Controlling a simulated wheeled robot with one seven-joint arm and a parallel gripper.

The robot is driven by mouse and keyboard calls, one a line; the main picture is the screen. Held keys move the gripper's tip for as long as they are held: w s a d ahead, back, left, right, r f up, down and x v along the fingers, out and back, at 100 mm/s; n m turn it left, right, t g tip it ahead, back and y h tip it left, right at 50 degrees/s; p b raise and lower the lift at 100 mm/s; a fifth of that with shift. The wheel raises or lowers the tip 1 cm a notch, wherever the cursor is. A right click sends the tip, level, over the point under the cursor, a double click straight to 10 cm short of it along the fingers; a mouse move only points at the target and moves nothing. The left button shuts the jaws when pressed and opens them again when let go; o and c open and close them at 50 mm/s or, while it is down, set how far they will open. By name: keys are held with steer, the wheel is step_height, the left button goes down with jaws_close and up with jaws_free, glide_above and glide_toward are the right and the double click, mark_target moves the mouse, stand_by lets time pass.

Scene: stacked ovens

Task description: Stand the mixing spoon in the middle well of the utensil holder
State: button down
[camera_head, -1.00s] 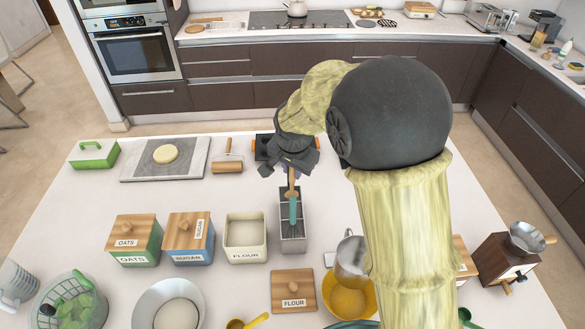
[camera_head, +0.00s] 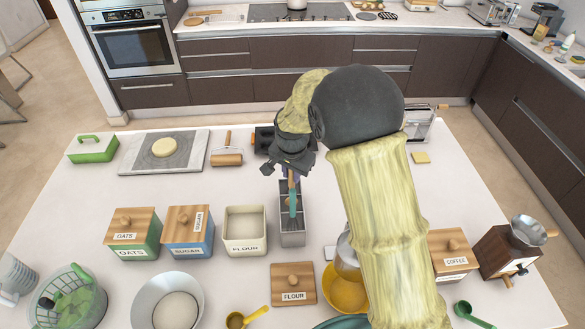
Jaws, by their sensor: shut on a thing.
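The utensil holder (camera_head: 292,239) is a narrow grey box with dark wells in a row running away from me, on the white island. My gripper (camera_head: 291,168) is above its far end, pointing down and shut on the mixing spoon (camera_head: 292,203). The spoon shows a short wooden part near the fingers and a teal part below, in line with the holder's middle. I cannot tell whether its lower end is inside the middle well or just above it. A small purple thing shows beside the fingers. The fingertips are partly hidden by the dark gripper body.
A lidless flour canister (camera_head: 245,246) stands left of the holder, with sugar (camera_head: 187,235) and oats (camera_head: 135,238) canisters beyond. The flour lid (camera_head: 293,292) lies in front. A yellow bowl (camera_head: 345,294) is at front right, partly behind my arm.

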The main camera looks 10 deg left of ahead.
steer(key=w+f+p, duration=0.1)
steer(key=w+f+g, duration=0.1)
steer(key=f, duration=0.1)
steer(key=w+a+f+g+p, duration=0.1)
steer(key=shift+w+f+p, duration=0.25)
steer(key=shift+w+p, duration=0.05)
steer(key=shift+p, duration=0.05)
steer(key=shift+d, duration=0.1)
steer(key=c, duration=1.2)
jaws_free()
